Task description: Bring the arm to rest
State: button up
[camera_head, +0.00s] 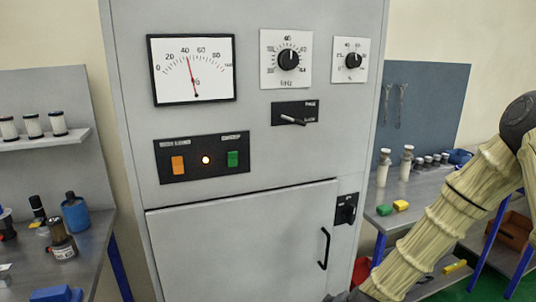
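My arm, in a cream ribbed sleeve with a dark joint at the upper right, comes in from the right edge and slopes down to the left in front of the right bench. Its lower end leaves the picture at the bottom, right of centre, where only a bit of a dark part shows. My gripper's fingers are not in view, so I cannot see whether they hold anything. The grey cabinet (125,90) stands in front of me. Its door (240,250) looks shut, with a black handle (324,248) at its right side.
The cabinet carries a gauge (193,70), two dials, a lever switch (294,118), a lit lamp between orange and green buttons, and a rotary switch (346,209). A left bench (95,250) holds bottles. The right bench (378,216), behind my arm, holds small parts.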

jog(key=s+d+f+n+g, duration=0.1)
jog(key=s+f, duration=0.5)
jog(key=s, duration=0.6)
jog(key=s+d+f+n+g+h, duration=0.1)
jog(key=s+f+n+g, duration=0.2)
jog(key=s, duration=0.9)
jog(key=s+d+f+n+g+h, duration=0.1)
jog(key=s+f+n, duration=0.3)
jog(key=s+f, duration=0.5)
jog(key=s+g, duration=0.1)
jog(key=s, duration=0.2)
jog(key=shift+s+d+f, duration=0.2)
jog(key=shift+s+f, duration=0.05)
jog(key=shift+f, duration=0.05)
